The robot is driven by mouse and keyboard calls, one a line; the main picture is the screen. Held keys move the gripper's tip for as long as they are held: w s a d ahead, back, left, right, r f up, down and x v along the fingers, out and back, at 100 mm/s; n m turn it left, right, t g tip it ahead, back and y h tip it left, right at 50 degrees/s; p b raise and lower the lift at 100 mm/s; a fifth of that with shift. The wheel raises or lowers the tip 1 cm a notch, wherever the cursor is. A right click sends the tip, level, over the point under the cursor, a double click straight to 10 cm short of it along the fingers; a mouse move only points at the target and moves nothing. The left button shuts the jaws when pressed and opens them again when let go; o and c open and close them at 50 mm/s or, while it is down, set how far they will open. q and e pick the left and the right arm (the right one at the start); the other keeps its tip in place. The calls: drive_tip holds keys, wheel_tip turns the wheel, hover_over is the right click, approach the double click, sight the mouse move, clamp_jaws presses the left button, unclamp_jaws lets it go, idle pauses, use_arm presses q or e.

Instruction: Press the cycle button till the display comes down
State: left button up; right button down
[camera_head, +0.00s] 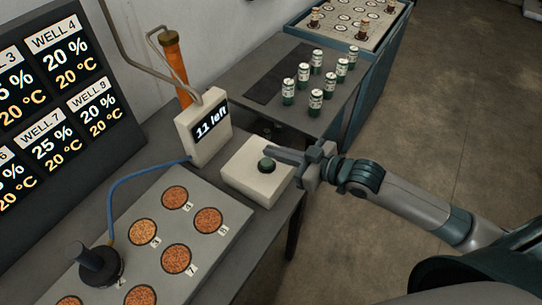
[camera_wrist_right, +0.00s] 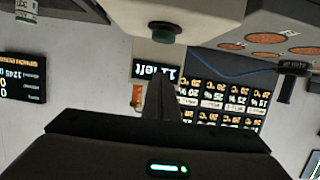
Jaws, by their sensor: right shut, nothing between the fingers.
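The cycle button (camera_head: 267,166) is a dark green knob on top of a white box (camera_head: 246,186) at the bench's right edge. The display (camera_head: 211,124) on a pale housing behind it reads "11 left". My right gripper (camera_head: 275,155) comes in from the right, shut and empty, with its fingertips close beside and above the button. I cannot tell from the head view if they touch it. The right wrist view is upside down; the button (camera_wrist_right: 162,33) shows there apart from the shut fingers (camera_wrist_right: 161,88). My left gripper is not in view.
A plate of numbered wells (camera_head: 187,231) with brown granules and a black-handled tool (camera_head: 99,266) lie front left. A large well screen (camera_head: 60,100) stands at left. Several green-and-white cans (camera_head: 315,100) stand on the back table. Open floor lies at right.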

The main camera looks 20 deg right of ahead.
sight(271, 165)
drive_tip(key=shift+w+a, duration=0.6)
drive_tip(key=shift+w, duration=0.1)
wheel_tip(271, 165, down, 3)
drive_tip(key=shift+d+r+p, duration=0.1)
drive_tip(key=shift+p, duration=0.45)
drive_tip(key=shift+s+d+f, duration=0.1)
drive_tip(key=shift+s+f, duration=0.05)
drive_tip(key=shift+f, duration=0.7)
